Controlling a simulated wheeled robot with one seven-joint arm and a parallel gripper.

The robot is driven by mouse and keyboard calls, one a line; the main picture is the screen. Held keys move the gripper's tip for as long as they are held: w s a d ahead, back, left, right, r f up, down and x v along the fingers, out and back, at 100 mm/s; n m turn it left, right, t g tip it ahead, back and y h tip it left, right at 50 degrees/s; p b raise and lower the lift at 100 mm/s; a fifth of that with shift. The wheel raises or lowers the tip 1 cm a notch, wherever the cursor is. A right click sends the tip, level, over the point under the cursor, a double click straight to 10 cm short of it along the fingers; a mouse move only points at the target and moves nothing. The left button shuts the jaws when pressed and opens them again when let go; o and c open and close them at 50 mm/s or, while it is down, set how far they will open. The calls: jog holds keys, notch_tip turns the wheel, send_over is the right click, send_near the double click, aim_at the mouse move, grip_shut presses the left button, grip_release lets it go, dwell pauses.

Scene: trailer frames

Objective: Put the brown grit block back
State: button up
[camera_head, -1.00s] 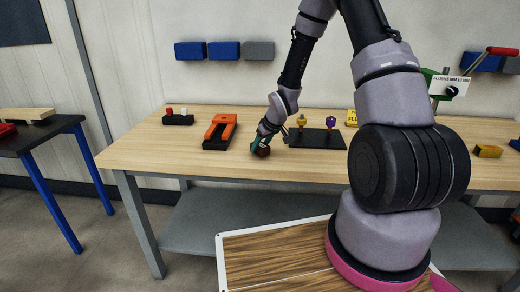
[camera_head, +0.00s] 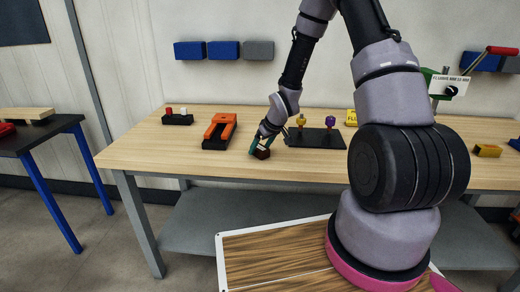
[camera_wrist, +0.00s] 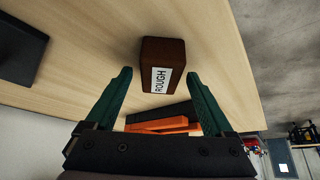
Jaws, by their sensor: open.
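The brown grit block (camera_wrist: 163,52) stands on the light wooden bench, with a white label reading "ROUGH" on one face. In the head view the block (camera_head: 262,153) is a small dark brown shape near the bench's front edge, partly hidden by my gripper. My gripper (camera_wrist: 153,92) is open, its two green fingers spread on either side of the block's near end. The block lies mostly beyond the fingertips, and I cannot tell if they touch it. In the head view my gripper (camera_head: 259,145) is low over the bench top.
An orange and black holder (camera_head: 220,131) lies left of my gripper. A black tray (camera_head: 315,138) with yellow and purple knobbed pieces is to the right. A small black rack (camera_head: 178,119) with red and white pieces stands further left. The bench's front left is clear.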

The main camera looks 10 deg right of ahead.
jog(key=s+d+r+m+h, duration=0.15)
jog(key=s+r, duration=0.25)
jog(key=r, duration=0.5)
jog(key=s+d+r+m+h, duration=0.1)
jog(key=s+d+r, duration=0.3)
jog(key=r, duration=0.5)
jog(key=s+d+r+m+h, duration=0.1)
jog(key=s+d+r+m, duration=0.1)
jog(key=s+r, duration=0.5)
jog(key=s+a+r+m+t+y, duration=0.1)
jog(key=s+r+m, duration=0.4)
jog(key=s+r, duration=0.8)
jog(key=shift+s+a+r+t+y, duration=0.25)
jog(key=shift+s+a+y, duration=0.25)
jog(key=shift+s+y, duration=0.4)
jog(key=shift+w, duration=0.1)
